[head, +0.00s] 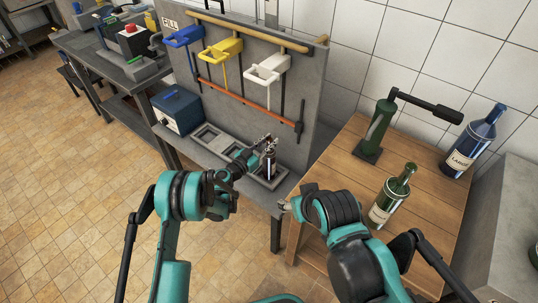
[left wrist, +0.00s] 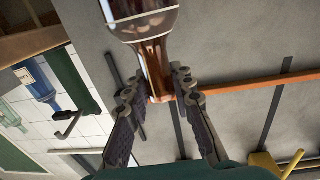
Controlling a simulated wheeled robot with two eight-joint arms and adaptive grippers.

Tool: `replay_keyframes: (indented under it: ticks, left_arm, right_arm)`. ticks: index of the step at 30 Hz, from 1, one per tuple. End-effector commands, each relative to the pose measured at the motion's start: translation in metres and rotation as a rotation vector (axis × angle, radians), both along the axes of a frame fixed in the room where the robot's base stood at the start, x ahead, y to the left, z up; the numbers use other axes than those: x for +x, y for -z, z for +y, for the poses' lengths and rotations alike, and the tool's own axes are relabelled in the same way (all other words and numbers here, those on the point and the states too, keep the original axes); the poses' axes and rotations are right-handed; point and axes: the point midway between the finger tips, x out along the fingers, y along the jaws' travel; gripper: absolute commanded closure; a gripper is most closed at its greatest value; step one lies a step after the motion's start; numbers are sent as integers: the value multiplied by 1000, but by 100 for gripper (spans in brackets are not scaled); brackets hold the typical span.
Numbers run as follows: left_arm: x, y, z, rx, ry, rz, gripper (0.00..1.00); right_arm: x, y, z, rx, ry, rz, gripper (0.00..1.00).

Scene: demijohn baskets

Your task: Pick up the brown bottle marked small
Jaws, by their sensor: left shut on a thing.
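The brown bottle (head: 269,168) is small and dark with a pale label in the head view, at the right-hand compartment of the grey tray (head: 206,137). I cannot tell whether it touches the tray floor. Its brown glass (left wrist: 152,52) fills the top middle of the left wrist view, with a white label band whose writing I cannot read. My left gripper (head: 264,145) is shut on its neck; the fingers (left wrist: 158,90) sit on both sides of it. My right gripper (head: 296,196) is empty, fingers apart, near the wooden table's left edge.
A grey panel with blue, yellow (head: 222,50) and white (head: 268,70) levers and an orange bar (head: 250,103) stands behind the tray. A blue box (head: 180,110) is left. The wooden table (head: 420,190) bears a green bottle (head: 388,198), a blue bottle (head: 473,148) and a green lever device (head: 378,130).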

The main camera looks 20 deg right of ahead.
Motion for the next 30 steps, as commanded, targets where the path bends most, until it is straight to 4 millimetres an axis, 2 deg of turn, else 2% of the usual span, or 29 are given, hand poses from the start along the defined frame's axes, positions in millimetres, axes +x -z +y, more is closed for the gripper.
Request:
replay_keyframes:
  ticks: [11,26,30]
  left_arm:
    - [0,-8,0,-1,0,0,100]
    - [0,-42,0,-1,0,0,100]
    - [-8,-47,-7,-1,3,0,100]
  right_arm:
    - [0,-4,0,0,0,0,44]
    - [0,-22,0,0,0,0,44]
    - [0,-25,0,0,0,0,44]
